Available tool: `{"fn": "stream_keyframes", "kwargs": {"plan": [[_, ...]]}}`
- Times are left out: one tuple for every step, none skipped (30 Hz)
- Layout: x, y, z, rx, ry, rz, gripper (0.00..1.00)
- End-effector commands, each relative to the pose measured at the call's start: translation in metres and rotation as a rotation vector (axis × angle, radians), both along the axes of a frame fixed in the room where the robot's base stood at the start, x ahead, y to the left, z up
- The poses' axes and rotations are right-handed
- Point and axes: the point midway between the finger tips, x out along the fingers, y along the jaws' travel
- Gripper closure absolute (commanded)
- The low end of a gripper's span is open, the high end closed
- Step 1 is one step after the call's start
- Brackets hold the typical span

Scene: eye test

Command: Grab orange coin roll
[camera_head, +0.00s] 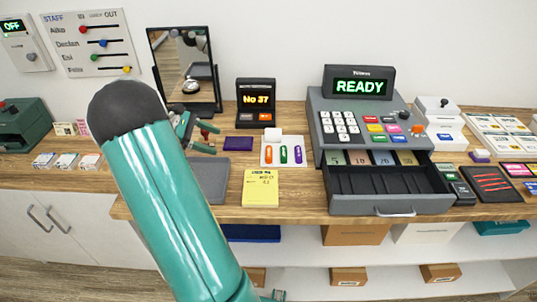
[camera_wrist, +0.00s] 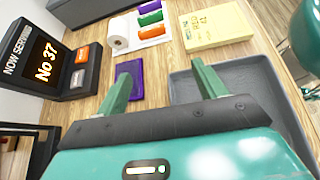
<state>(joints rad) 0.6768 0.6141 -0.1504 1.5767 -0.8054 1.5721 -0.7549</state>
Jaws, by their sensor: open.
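The orange coin roll (camera_head: 269,153) lies on a white tray (camera_head: 276,163), at the left of a green roll (camera_head: 283,154) and a purple roll (camera_head: 298,154). In the wrist view the orange coin roll (camera_wrist: 152,31) is the nearest of the three, beyond my fingertips. My gripper (camera_wrist: 164,64) is open, its two green fingers apart with nothing held between them. In the head view my gripper (camera_head: 211,138) is partly hidden behind my arm, left of the tray and apart from the orange roll.
A purple pad (camera_head: 238,143) lies between my gripper and the tray. A yellow notepad (camera_head: 261,187) and grey mat (camera_head: 208,178) lie nearer the front. The register (camera_head: 352,113) with its open drawer (camera_head: 396,204) stands right. A "No 37" display (camera_head: 256,97) stands behind.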

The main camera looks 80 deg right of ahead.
Motion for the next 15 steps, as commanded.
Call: {"fn": "stream_keyframes", "kwargs": {"plan": [[-0.007, -0.011, -0.008, 0.013, 0.042, -0.01, 0.3], [-0.01, -0.016, -0.011, 0.018, 0.061, -0.014, 0.3], [-0.014, -0.022, -0.014, 0.025, 0.086, -0.018, 0.3], [-0.017, -0.026, -0.016, 0.03, 0.103, -0.021, 0.3], [-0.019, -0.029, -0.017, 0.033, 0.115, -0.024, 0.3], [-0.022, -0.032, -0.019, 0.038, 0.128, -0.027, 0.3], [-0.023, -0.034, -0.02, 0.041, 0.137, -0.028, 0.3], [-0.025, -0.035, -0.021, 0.042, 0.143, -0.028, 0.3], [-0.028, -0.037, -0.022, 0.045, 0.148, -0.029, 0.3], [-0.03, -0.038, -0.023, 0.045, 0.151, -0.03, 0.3], [-0.034, -0.039, -0.024, 0.046, 0.152, -0.03, 0.3], [-0.039, -0.04, -0.026, 0.046, 0.152, -0.033, 0.3], [-0.044, -0.041, -0.028, 0.045, 0.151, -0.034, 0.3], [-0.049, -0.042, -0.03, 0.046, 0.151, -0.033, 0.3], [-0.056, -0.043, -0.033, 0.046, 0.151, -0.033, 0.3]]}}
